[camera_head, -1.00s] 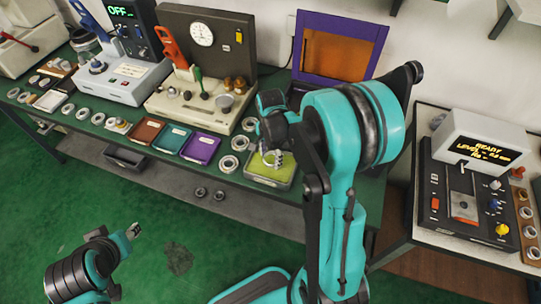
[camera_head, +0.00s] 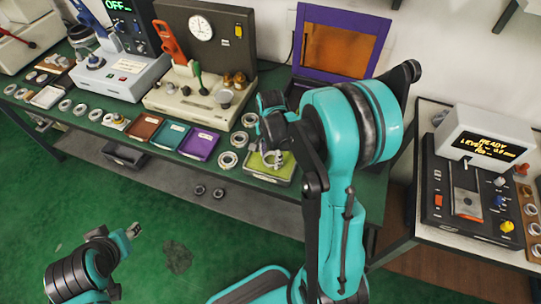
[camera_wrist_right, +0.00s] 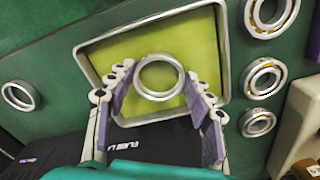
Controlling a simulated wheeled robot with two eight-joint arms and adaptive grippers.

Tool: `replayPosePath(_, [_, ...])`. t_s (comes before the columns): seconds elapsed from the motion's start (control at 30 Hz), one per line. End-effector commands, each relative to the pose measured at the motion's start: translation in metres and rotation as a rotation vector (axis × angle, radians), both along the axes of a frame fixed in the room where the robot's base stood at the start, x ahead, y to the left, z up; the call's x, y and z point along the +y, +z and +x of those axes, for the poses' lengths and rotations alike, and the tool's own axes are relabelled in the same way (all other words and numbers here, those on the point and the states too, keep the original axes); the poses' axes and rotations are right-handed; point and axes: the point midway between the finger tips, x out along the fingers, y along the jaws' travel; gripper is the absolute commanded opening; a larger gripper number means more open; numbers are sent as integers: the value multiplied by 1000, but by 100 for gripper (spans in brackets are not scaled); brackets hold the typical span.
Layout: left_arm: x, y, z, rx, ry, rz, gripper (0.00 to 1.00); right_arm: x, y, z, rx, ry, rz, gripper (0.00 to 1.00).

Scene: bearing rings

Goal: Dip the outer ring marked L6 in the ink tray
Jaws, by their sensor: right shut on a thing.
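The ink tray (camera_head: 284,181) is a shallow pale-rimmed tray with a yellow-green floor, near the front edge of the green bench. My right gripper (camera_wrist_right: 162,84) is over it, pointing down, and is shut on a steel outer ring (camera_wrist_right: 159,78). The ring lies flat between the fingers, with the yellow-green floor showing through it. I cannot tell whether it touches the floor. No mark can be read on it. In the head view my right gripper (camera_head: 273,155) partly hides the ring. My left gripper (camera_head: 133,230) is over the floor at lower left, away from the bench; its jaws are too small to judge.
Purple (camera_head: 200,144), teal (camera_head: 170,135) and brown (camera_head: 144,127) trays lie further left. A gauge machine (camera_head: 205,60) stands behind. A purple-framed panel (camera_head: 340,40) stands at the back.

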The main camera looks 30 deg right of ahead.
Motion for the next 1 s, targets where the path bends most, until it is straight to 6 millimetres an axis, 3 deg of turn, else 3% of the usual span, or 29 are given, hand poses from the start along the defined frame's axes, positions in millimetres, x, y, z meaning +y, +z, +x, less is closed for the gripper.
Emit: replayPosePath(1.0, [0, -23, 0, 0, 0, 0, 40, 0, -27, 0, 0, 0, 0, 21])
